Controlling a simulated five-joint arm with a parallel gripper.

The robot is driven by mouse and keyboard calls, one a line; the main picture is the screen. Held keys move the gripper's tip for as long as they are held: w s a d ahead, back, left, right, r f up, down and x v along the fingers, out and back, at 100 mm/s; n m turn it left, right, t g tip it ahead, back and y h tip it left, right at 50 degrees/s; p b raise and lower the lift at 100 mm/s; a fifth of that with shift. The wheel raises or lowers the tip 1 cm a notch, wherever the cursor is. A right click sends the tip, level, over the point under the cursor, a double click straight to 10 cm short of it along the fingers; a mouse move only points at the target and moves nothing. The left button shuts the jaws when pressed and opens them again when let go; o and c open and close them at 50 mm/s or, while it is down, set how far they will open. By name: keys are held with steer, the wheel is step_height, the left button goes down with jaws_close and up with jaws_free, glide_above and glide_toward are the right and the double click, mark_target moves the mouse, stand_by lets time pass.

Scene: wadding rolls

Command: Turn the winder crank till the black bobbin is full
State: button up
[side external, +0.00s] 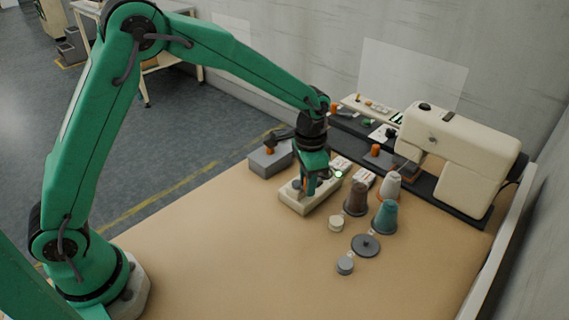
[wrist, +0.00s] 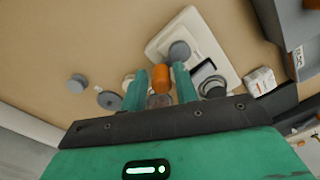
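The winder is a cream base (side external: 296,203) lying on the bench; it also shows in the wrist view (wrist: 216,52) with a round grey part (wrist: 179,51) on top. An orange upright knob (wrist: 160,79), apparently the crank handle, stands between my two fingers in the wrist view. My gripper (side external: 308,187) is low over the winder, pointing down. In the wrist view its teal fingers (wrist: 161,82) are spread on either side of the knob, with narrow gaps showing. A dark round part (wrist: 212,87) beside the right finger may be the black bobbin; its fill is unclear.
Brown (side external: 356,198), teal (side external: 385,217) and white (side external: 390,185) cones stand right of the winder. A cream spool (side external: 336,223), dark disc (side external: 366,245) and grey spool (side external: 345,265) lie nearer. A grey box (side external: 268,160) and sewing machine (side external: 458,150) stand behind. The front left bench is clear.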

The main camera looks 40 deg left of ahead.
steer(key=shift+o, duration=0.3)
steer(key=shift+r, duration=0.1)
steer(key=shift+r, duration=3.4)
steer(key=shift+r, duration=0.1)
steer(key=shift+s+a+r, duration=0.2)
steer(key=shift+a+r, duration=0.05)
steer(key=shift+r, duration=0.2)
steer(key=s+a+r+n+t, duration=0.2)
steer(key=s+a+r, duration=0.1)
steer(key=s, duration=0.5)
steer(key=s+a+r+n+t, duration=0.1)
steer(key=s+a+r+n, duration=0.1)
steer(key=s+a, duration=0.3)
steer(key=s+a+r+n+t, duration=0.2)
steer(key=s+a+r, duration=0.2)
steer(key=s, duration=0.7)
steer(key=shift+r+t, duration=0.2)
steer(key=shift+t, duration=0.1)
